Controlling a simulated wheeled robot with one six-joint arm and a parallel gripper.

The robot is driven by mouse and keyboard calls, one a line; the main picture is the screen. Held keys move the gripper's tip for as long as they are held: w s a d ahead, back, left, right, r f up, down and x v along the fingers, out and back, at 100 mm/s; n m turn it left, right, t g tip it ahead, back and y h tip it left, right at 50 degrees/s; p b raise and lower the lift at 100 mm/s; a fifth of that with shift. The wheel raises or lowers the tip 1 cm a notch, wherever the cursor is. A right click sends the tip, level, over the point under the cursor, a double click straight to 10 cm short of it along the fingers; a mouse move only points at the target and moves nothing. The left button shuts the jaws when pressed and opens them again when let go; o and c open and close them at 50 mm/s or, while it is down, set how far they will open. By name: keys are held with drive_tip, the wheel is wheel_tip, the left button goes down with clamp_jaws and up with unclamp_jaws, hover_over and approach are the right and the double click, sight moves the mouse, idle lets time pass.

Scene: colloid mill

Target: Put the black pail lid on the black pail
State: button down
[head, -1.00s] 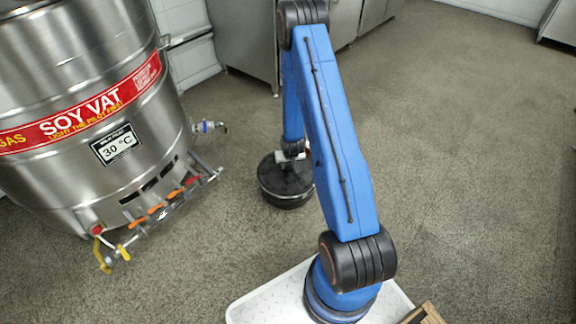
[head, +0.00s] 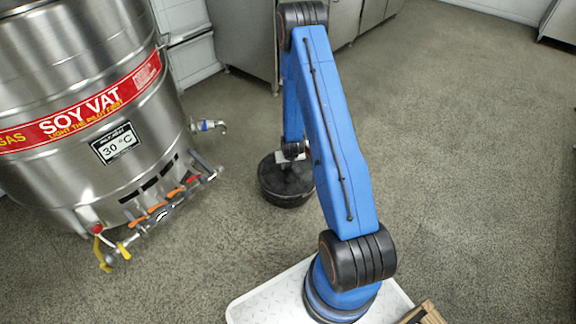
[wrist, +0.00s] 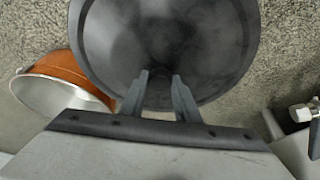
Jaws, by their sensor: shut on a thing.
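The black pail (head: 284,197) stands upright on the floor, right of the vat and partly behind my arm in the head view. My gripper (wrist: 160,82) points down over it and is shut on the black pail lid (wrist: 165,35), a dark round disc that fills the upper middle of the wrist view. The grip point on the lid is hard to make out. In the head view the lid (head: 272,172) is at the top of the pail; I cannot tell whether it rests on the rim or hangs just above it. The lid hides the pail in the wrist view.
The steel soy vat (head: 75,100) stands at the left, with a tap (head: 208,126) and burner valves sticking out toward the pail. An orange-brown vessel with a pale inside (wrist: 62,80) shows left of the lid. Steel cabinets (head: 245,50) line the back. The floor at right is clear.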

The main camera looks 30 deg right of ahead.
drive_tip(key=shift+f, duration=0.15)
drive_tip(key=c, duration=1.3)
unclamp_jaws()
drive_tip(key=shift+o, duration=0.2)
drive_tip(key=v, duration=1.7)
drive_tip(key=shift+r, duration=0.25)
